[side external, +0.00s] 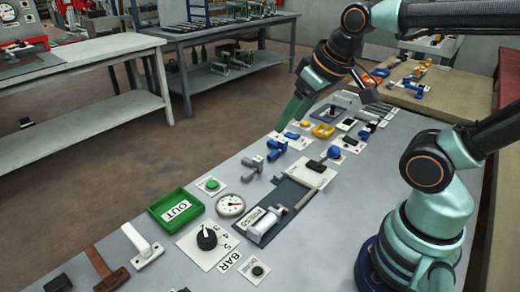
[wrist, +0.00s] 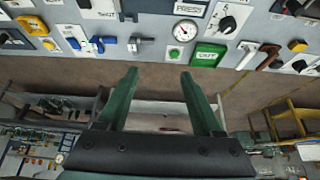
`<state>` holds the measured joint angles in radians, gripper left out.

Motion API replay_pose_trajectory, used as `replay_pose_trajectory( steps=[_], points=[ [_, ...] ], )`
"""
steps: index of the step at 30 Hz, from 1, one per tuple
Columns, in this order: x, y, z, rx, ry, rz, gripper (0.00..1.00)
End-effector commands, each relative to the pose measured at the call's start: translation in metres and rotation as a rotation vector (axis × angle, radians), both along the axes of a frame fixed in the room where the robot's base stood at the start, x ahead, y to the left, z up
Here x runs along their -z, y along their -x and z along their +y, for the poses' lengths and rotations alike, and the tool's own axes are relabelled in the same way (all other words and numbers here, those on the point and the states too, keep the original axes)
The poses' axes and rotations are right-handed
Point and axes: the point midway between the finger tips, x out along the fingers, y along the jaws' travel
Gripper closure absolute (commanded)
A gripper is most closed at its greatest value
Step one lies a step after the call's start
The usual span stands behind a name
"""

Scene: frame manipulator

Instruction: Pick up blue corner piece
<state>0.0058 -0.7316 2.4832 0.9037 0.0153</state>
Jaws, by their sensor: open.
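Two blue pieces lie near the far edge of the grey bench, and I cannot tell for sure which is the corner piece. One is a chunky blue piece (side external: 277,148), also in the wrist view (wrist: 98,44). The other is a flatter blue piece (side external: 292,135) on a white card with a red mark, also in the wrist view (wrist: 74,44). My gripper (side external: 282,127) has green fingers and hangs above the bench edge by these pieces. In the wrist view my gripper (wrist: 160,73) is open and empty, with both blue pieces up and left of its fingertips.
A grey fitting (side external: 253,163) lies beside the chunky blue piece. The press fixture (side external: 268,222), dial gauge (side external: 230,205), green OUT tray (side external: 178,211) and yellow piece (side external: 323,131) stand on the bench. Brown floor and other workbenches lie beyond.

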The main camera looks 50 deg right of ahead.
Motion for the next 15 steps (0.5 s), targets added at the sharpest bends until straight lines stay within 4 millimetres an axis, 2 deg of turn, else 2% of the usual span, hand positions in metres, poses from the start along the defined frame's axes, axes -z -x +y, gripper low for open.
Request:
replay_pose_trajectory(
  steps=[5, 10, 15],
  points=[
    [-0.008, -0.023, -0.016, 0.152, -0.052, 0.056, 0.32],
    [-0.013, -0.057, -0.043, 0.386, -0.127, 0.126, 0.32],
    [-0.006, -0.092, -0.075, 0.624, -0.195, 0.191, 0.32]
  ],
)
